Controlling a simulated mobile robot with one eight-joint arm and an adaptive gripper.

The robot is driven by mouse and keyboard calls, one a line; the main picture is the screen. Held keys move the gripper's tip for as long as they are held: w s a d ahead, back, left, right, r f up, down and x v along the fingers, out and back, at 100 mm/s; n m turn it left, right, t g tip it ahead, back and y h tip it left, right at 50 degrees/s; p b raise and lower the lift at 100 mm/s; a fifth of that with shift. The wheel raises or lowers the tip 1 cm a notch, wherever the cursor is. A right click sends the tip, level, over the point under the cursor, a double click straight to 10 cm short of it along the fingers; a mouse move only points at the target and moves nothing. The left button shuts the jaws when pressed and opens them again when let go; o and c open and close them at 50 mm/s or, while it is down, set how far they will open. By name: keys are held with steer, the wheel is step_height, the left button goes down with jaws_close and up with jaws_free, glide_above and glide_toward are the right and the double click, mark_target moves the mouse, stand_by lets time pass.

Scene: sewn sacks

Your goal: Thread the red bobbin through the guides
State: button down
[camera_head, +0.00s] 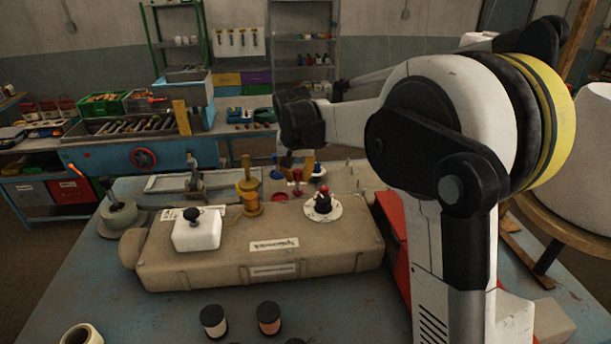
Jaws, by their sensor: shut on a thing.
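The red bobbin (297,178) is small and sits at the tip of my gripper (297,168), behind the long tan sewn sack or case (320,258). My gripper is shut on it, though the fingers are small and partly hidden by my wrist. On the tan body stand a brass post (249,195), a white block with a black knob (196,232), and a black cone with a red top on a white disc (323,204). These look like the guides. The bobbin is behind and between the brass post and the black cone. Any thread from it is too fine to tell.
Small blue-topped pieces (277,172) stand beside my gripper. A grey metal fitting (194,178) and a round grey base with a lever (119,214) are at the left. Black-topped spools (214,320) stand in front.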

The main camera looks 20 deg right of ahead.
steer(key=shift+w+a, duration=0.25)
steer(key=shift+a, duration=1.05)
steer(key=shift+w+a, duration=0.25)
steer(key=shift+a, duration=1)
steer(key=shift+f+b, duration=0.6)
steer(key=shift+b, duration=0.2)
steer(key=c, duration=1.3)
jaws_free()
